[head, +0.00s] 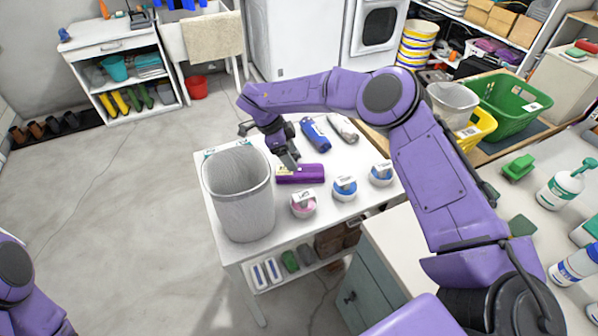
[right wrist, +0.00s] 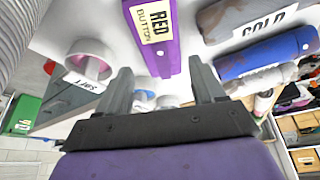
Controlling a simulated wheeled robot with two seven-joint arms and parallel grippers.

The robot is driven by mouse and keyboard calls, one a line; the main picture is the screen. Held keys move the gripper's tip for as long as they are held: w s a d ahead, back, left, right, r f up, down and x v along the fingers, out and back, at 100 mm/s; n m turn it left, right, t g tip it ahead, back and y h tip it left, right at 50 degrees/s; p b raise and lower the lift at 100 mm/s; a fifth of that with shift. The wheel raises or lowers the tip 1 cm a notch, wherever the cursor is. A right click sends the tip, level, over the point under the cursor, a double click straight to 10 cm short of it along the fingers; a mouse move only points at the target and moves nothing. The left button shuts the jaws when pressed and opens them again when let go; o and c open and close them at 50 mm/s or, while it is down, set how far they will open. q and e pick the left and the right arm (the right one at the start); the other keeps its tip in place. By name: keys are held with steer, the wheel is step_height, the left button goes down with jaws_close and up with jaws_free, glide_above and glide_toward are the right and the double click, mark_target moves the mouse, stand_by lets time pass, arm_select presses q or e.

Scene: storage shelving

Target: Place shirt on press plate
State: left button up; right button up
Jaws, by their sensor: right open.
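No shirt or press plate can be made out for certain. A purple rolled item (head: 300,174) labelled "RED BUTTON" lies on the white table (head: 225,262); it also shows in the right wrist view (right wrist: 152,62). My right gripper (head: 288,160) is just above or beside its left part. Whether a finger touches the purple item cannot be told. Of my left arm only a purple link shows at the lower left; its gripper is out of view.
A tall grey ribbed bin (head: 243,205) stands at the table's left. A blue roll (head: 315,133) and a grey roll (head: 343,128) lie behind the purple one. Labelled round tubs (head: 303,206) stand in front and right. A green basket (head: 512,100) is at the upper right. Open floor lies left.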

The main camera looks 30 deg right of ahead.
mark_target(300, 173)
steer(key=p+x, duration=0.2)
steer(key=x, duration=0.4)
steer(key=shift+a+f+p, duration=0.1)
steer(key=shift+p, duration=0.2)
steer(key=shift+f, duration=0.35)
